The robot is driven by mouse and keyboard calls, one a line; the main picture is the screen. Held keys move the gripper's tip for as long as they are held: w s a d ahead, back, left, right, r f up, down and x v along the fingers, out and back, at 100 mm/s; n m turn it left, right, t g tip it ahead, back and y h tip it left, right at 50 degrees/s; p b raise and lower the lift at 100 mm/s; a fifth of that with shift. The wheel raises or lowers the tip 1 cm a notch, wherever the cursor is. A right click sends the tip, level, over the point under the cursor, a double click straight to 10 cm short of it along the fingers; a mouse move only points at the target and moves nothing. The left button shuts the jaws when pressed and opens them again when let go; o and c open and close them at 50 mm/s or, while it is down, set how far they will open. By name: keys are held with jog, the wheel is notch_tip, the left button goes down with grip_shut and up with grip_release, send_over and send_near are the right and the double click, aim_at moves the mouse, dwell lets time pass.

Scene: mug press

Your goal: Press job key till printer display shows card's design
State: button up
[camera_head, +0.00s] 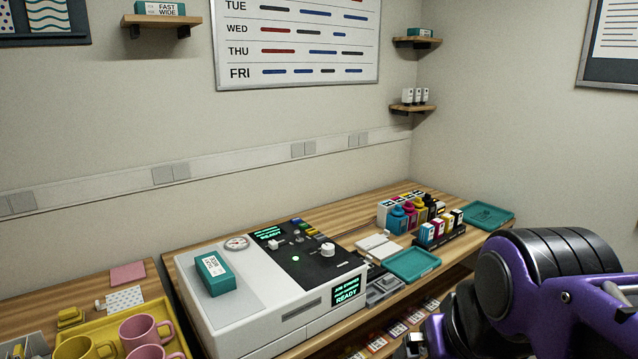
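The printer (250,306) is a large white machine on the wooden bench, with a black control panel (318,267) on top. A front display (346,291) glows green and reads READY under a smaller line that looks like "JOB STORED"; I see no design on it. A second green display (268,233) at the panel's back also reads READY. Several small coloured keys (309,228) sit at the panel's back; I cannot tell which is the job key. A white card with dots (123,299) lies on the left table, perhaps the task's card.
A teal-and-white box (215,272) lies on the printer's lid. A yellow tray (100,323) with mugs (140,332) is at lower left. Ink bottles (398,219), cartridges and a teal tray (412,264) crowd the bench right of the printer. Air above the panel is clear.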

grip_shut()
dwell(0.3)
dwell(1.3)
